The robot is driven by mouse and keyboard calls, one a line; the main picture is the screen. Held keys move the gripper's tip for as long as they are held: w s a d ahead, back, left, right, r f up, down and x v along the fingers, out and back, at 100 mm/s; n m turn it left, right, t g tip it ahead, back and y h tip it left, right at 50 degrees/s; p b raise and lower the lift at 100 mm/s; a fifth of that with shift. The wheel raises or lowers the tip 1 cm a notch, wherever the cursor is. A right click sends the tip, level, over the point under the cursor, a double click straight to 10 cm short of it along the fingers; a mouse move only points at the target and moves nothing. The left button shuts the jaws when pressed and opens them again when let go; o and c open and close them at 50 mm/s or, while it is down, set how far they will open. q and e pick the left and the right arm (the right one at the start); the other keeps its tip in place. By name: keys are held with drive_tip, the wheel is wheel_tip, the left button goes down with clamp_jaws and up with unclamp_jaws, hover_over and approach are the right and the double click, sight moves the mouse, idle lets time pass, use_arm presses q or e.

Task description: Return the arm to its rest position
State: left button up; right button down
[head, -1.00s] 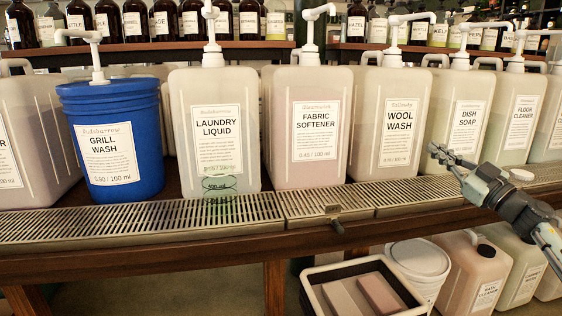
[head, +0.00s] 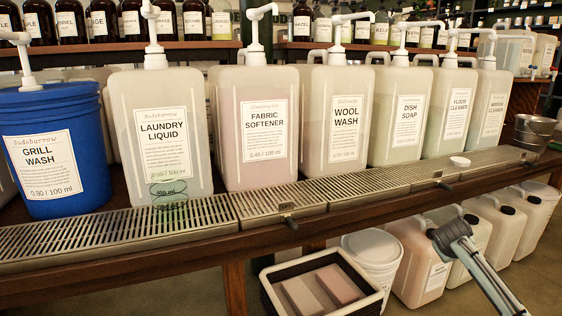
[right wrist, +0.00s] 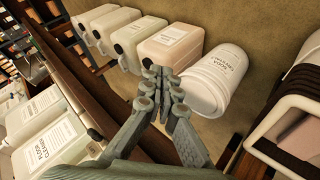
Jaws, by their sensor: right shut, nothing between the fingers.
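My right gripper (right wrist: 160,82) shows in the right wrist view. Its grey fingers are together, with nothing between them. It is in front of the shelf, apart from the bottles. In the head view a grey part of my right arm stands at the lower right, in front of the lower jugs; the fingers cannot be made out there. My left gripper is not in view. A clear green-tinted beaker (head: 169,195) stands on the drip grating (head: 120,228) before the laundry liquid jug (head: 160,110).
A blue grill wash bucket (head: 48,110) and several pump jugs line the shelf. A small white cap (head: 459,161) lies on the grating. Below are a white bucket (head: 373,257), several jugs and a crate (head: 345,307) holding two blocks. Metal pails (head: 532,130) stand at right.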

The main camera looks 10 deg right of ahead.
drive_tip(key=s+a+f+n+g+y, duration=0.15)
drive_tip(key=s+a+f+y, duration=0.25)
drive_tip(key=s+a+f, duration=1.2)
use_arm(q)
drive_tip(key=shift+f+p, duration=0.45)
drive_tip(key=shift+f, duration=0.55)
use_arm(e)
drive_tip(key=s+a+f+y, duration=0.1)
drive_tip(key=s+a+f, duration=0.2)
drive_tip(key=s+a, duration=0.4)
drive_tip(key=s+a+f+g+y, duration=0.1)
drive_tip(key=s+a+f, duration=0.2)
drive_tip(key=s+a, duration=0.4)
drive_tip(key=shift+s+f, duration=0.35)
drive_tip(key=shift+s, duration=0.45)
